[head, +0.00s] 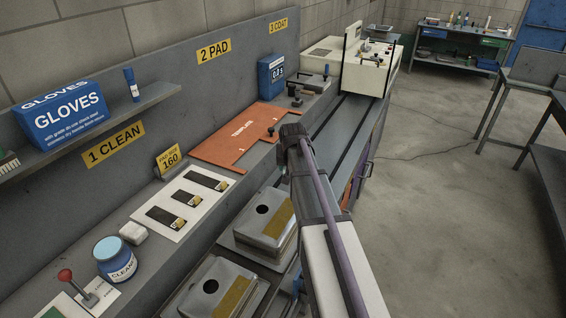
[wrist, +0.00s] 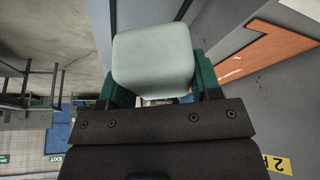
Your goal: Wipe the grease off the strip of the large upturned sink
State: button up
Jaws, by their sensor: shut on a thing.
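Two upturned steel sinks lie at the lower middle of the head view, one farther (head: 250,236) and one nearer (head: 190,300). Each has a dark round hole and a yellow-brown strip, on the farther sink (head: 277,228) and on the nearer sink (head: 233,296). The nearer looks larger, but it is cut off by the picture's edge. In the wrist view my gripper (wrist: 153,82) has its green fingers shut on a pale grey-white pad (wrist: 152,55). In the head view my arm hides the fingers and pad. No sink shows in the wrist view.
On the bench stand a blue-lidded jar (head: 117,262), a white block (head: 133,233), a white board with dark strips (head: 182,203) and an orange template (head: 237,138). A red-knobbed lever (head: 72,283) is at the front. A glove box (head: 62,112) sits on the shelf. Open floor lies right.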

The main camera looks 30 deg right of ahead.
jog(key=shift+s+d+m+g+h, duration=0.35)
jog(key=shift+s+m+g+h, duration=0.05)
jog(key=shift+m, duration=0.7)
jog(key=m, duration=0.2)
jog(key=shift+s+d+m+h, duration=0.1)
jog(key=shift+d+m+h, duration=0.2)
jog(key=shift+h, duration=0.1)
jog(key=shift+g, duration=0.3)
notch_tip(320, 180, down, 5)
jog(key=b, duration=0.5)
